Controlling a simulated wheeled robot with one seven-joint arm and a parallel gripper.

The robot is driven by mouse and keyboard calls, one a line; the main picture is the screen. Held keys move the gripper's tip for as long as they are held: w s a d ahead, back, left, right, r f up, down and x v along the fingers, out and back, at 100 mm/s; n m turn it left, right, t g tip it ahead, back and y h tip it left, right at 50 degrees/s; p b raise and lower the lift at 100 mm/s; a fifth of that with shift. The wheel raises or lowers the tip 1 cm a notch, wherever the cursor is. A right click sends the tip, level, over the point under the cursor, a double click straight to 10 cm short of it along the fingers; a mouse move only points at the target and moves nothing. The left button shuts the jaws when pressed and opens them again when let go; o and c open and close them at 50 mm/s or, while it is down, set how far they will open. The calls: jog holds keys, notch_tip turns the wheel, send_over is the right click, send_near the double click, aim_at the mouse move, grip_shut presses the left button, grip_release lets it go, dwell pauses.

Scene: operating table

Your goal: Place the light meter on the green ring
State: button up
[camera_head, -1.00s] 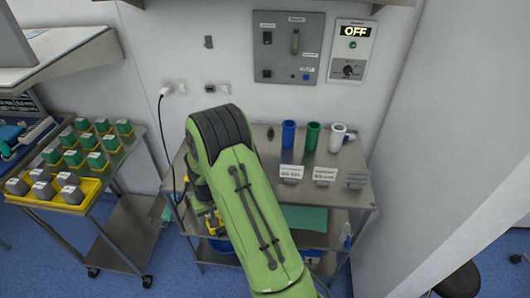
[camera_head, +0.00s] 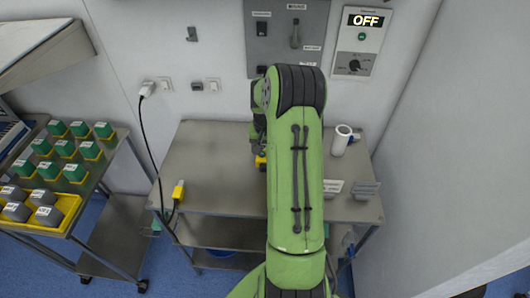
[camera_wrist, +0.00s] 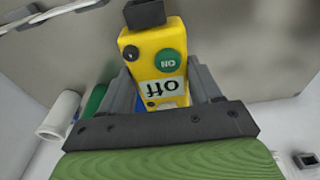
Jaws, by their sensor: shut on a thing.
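My gripper (camera_wrist: 165,85) is shut on a yellow device (camera_wrist: 150,42) in the wrist view, with a finger on each side of it. The device has a round green ON button, a pale label reading "off" upside down, and a black block at its upper end; I take it to be the light meter. In the head view only a small yellow part (camera_head: 260,162) shows beside my green arm, over the metal cart; the gripper there is mostly hidden. I see no green ring in either current view.
The metal cart (camera_head: 215,165) has clear top on its left, apart from a yellow piece (camera_head: 178,190) at its left edge. A side cart (camera_head: 95,185) holds green and grey blocks.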

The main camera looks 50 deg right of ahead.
jog(key=f, duration=0.9)
jog(key=shift+s+a+f+b, duration=0.3)
jog(key=shift+s+f+b, duration=0.05)
jog(key=o, duration=1.3)
jog(key=shift+r, duration=0.15)
